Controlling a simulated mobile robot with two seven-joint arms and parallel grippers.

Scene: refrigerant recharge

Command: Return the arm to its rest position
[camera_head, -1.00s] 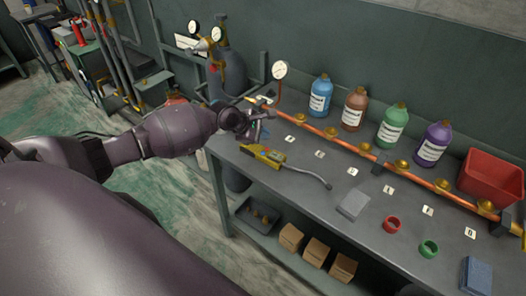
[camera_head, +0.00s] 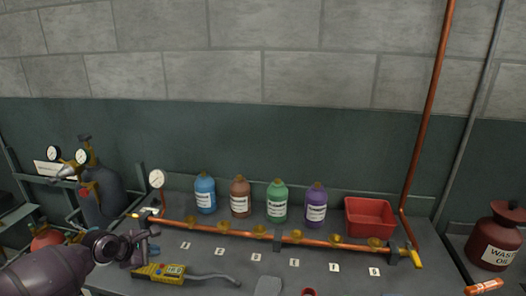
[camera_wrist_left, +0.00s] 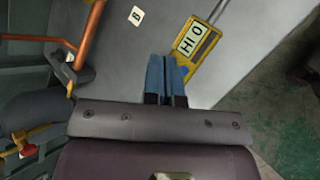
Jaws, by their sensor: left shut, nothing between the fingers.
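My left gripper (camera_head: 143,250) is at the left end of the bench, near the left end of the copper pipe and just behind and left of a yellow handheld meter (camera_head: 162,270). In the left wrist view its blue fingers (camera_wrist_left: 167,72) are together with nothing between them. The yellow meter (camera_wrist_left: 196,45) lies on the bench just beyond the fingertips there; I cannot tell the exact gap. My left arm (camera_head: 50,272) comes in from the lower left. My right gripper is in neither view.
A copper pipe (camera_head: 205,229) with brass fittings runs along the bench. Behind it stand blue (camera_head: 205,194), brown (camera_head: 240,198), green (camera_head: 277,202) and purple (camera_head: 316,206) bottles and a red bin (camera_head: 369,217). A gas cylinder (camera_head: 100,195) stands left, a waste-oil can (camera_head: 497,240) right.

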